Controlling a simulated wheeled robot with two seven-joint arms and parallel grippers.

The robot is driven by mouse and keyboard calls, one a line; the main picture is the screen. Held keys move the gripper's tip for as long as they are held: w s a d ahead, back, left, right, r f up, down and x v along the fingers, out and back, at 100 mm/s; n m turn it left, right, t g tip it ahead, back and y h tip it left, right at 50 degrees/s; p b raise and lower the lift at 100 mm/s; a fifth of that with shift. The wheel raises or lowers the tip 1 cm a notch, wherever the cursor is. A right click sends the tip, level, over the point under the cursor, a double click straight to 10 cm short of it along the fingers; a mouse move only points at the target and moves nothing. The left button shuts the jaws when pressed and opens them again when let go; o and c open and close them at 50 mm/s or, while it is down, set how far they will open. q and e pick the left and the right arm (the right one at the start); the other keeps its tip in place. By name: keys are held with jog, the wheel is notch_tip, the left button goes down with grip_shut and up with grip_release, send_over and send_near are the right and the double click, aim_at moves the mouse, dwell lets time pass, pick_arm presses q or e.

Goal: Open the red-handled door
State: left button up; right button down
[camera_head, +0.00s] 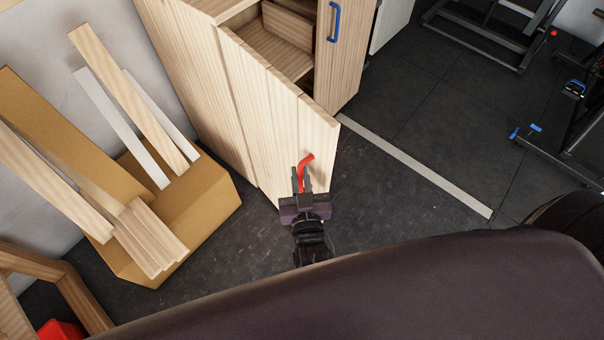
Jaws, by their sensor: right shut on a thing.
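The wooden door (262,125) of the cabinet stands swung open, jutting out from the cabinet front at an angle. Its red handle (306,160) is near the door's free edge. My right gripper (301,178) is shut on the red handle, and its fingers hide the lower part of it. Part of the cabinet's inside (268,45) shows above the door's top edge, with wooden boards in it. My left gripper is not in view.
A blue-handled door (345,60) is on the cabinet's right side. A cardboard box (205,200) with several planks stands at left. Dark floor with a pale strip (415,165) is clear at right. Metal frames (490,45) stand at upper right.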

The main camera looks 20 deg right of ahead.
jog(key=c, duration=1.8)
grip_release()
jog(key=shift+w+a, duration=0.1)
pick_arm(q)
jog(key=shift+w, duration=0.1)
pick_arm(e)
jog(key=shift+s+a, duration=0.25)
jog(key=shift+s, duration=1.05)
jog(key=shift+s+a, duration=0.25)
jog(key=shift+s, duration=1)
jog(key=shift+s+a, duration=0.25)
jog(key=shift+s, duration=1.05)
